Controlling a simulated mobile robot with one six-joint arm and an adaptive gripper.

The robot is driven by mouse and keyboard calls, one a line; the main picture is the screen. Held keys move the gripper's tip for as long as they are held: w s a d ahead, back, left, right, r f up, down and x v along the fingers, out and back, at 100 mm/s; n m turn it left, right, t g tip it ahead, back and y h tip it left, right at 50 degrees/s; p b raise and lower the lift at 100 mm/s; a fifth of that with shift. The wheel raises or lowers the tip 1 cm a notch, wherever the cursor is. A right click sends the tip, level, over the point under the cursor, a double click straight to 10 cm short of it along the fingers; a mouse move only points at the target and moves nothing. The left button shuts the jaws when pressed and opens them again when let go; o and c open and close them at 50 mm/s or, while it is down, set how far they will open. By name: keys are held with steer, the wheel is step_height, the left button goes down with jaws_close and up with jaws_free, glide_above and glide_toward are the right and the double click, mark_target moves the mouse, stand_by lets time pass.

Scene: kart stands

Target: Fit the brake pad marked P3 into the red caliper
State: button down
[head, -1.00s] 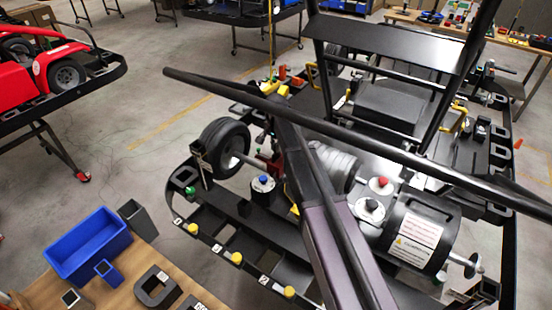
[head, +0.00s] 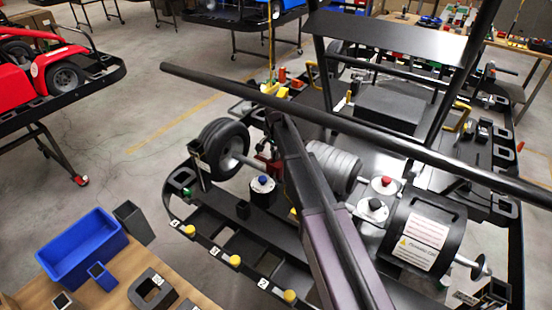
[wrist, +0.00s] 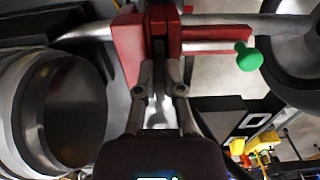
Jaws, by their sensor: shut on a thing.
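The red caliper (wrist: 128,48) fills the top middle of the wrist view, with a dark slot between its red sides. My gripper (wrist: 160,75) points straight at this slot from below. Its fingers are shut on a thin dark piece (wrist: 158,50), which seems to be the brake pad. Its tip is at or inside the slot; I cannot tell how deep. No P3 mark is readable. In the head view the caliper (head: 268,163) shows partly beside my arm, and my gripper is hidden there.
A green knob (wrist: 248,57) on a rod sticks out right of the caliper. A metal cylinder (wrist: 62,110) is close on the left. The black tyre (head: 222,148) and a blue-topped canister (head: 262,188) stand near the caliper. A blue bin (head: 85,245) sits on the wooden table.

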steer(key=shift+f, duration=0.15)
steer(key=shift+f, duration=0.1)
steer(key=c, duration=0.8)
jaws_free()
steer(key=shift+o, duration=0.2)
step_height(320, 180, up, 12)
steer(key=p, duration=1.2)
steer(key=shift+r, duration=0.2)
